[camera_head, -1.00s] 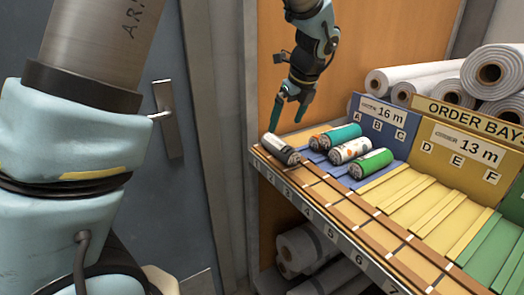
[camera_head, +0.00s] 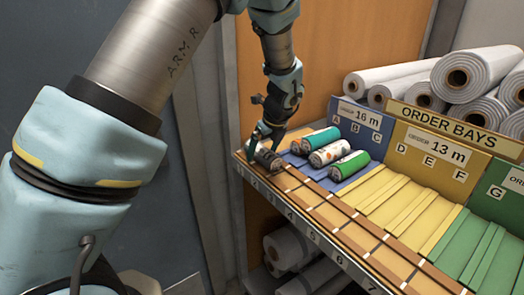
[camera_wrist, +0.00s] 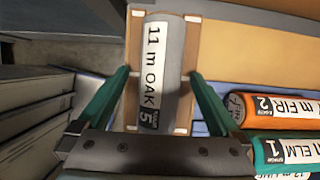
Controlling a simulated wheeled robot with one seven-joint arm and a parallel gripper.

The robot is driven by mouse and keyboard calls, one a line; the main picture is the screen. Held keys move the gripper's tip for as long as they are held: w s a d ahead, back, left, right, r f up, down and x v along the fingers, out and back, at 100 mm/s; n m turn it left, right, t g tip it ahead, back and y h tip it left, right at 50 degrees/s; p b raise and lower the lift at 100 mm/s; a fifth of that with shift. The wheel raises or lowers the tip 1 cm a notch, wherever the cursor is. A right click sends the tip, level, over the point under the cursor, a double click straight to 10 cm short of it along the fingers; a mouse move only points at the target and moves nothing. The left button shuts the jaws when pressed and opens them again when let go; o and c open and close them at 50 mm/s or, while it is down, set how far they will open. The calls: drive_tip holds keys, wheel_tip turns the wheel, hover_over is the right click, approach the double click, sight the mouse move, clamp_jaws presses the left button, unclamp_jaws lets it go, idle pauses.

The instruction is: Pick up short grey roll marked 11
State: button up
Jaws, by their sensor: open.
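The short grey roll (camera_wrist: 173,70) lies in a slot of the brown front rack, its white label reading "11 m OAK" with a 5 at its near end. In the head view the roll (camera_head: 268,160) sits at the rack's left end, partly hidden by my gripper (camera_head: 262,143). In the wrist view my gripper (camera_wrist: 160,80) is open, with one green finger on each side of the roll. Gaps show between the fingers and the roll. The roll rests in the rack.
A teal roll (camera_head: 320,139), a white patterned roll (camera_head: 330,153) and a green roll (camera_head: 350,166) lie in the blue bay, right of my gripper. An orange-ended roll (camera_wrist: 255,104) is close to the right finger. Yellow bays (camera_head: 400,198) are empty.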

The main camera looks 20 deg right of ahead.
drive_tip(key=shift+w+f, duration=0.1)
drive_tip(key=shift+f, duration=0.15)
drive_tip(key=shift+c, duration=0.4)
drive_tip(key=c, duration=1.4)
